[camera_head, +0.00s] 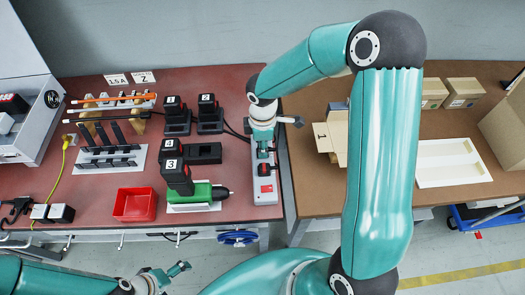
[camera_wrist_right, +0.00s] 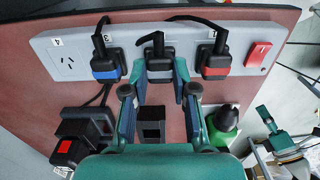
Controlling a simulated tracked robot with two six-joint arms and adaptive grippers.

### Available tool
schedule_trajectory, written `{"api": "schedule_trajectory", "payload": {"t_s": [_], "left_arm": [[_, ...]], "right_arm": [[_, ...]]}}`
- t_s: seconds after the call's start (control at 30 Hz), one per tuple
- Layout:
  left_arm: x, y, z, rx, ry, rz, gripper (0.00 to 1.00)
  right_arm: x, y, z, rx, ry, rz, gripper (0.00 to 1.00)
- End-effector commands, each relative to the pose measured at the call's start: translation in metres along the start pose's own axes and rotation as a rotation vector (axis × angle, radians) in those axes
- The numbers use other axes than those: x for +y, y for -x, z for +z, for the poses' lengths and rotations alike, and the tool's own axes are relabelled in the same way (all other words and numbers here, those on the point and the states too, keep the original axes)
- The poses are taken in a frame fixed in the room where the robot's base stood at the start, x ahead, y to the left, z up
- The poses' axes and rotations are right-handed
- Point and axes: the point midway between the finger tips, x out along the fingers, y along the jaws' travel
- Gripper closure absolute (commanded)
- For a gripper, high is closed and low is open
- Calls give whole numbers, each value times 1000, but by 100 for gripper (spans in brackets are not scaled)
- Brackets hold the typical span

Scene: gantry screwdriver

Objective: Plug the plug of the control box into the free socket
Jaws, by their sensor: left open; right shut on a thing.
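My right gripper (camera_wrist_right: 162,88) is shut on a grey plug (camera_wrist_right: 158,66) with a black cord, at the middle of the power strip (camera_wrist_right: 135,42). I cannot tell how deep this plug sits. A blue-banded plug (camera_wrist_right: 106,66) at label 3 and a red-banded plug (camera_wrist_right: 215,62) at label 1 flank it. The socket at label 4 (camera_wrist_right: 68,66) is empty. In the head view the right gripper (camera_head: 263,150) covers part of the strip (camera_head: 265,196). My left gripper (camera_head: 180,268) is open and empty in front of the red table. I cannot pick out the control box for certain.
Chargers with batteries (camera_head: 176,115) stand left of the strip. A green drill (camera_head: 195,194), a red bin (camera_head: 135,204) and a tool rack (camera_head: 110,158) share the red table (camera_head: 90,200). A brown table (camera_head: 310,195) with boxes stands right.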

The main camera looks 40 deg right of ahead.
Motion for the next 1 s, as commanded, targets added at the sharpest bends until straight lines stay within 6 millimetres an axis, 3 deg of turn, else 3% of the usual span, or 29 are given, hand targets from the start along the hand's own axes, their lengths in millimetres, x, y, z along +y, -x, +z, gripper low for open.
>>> {"api": "schedule_trajectory", "payload": {"t_s": [1.0], "left_arm": [[10, 26, 0, 0, 0, 0, 0]], "right_arm": [[0, 36, 1, -1, -2, -2, 100]]}}
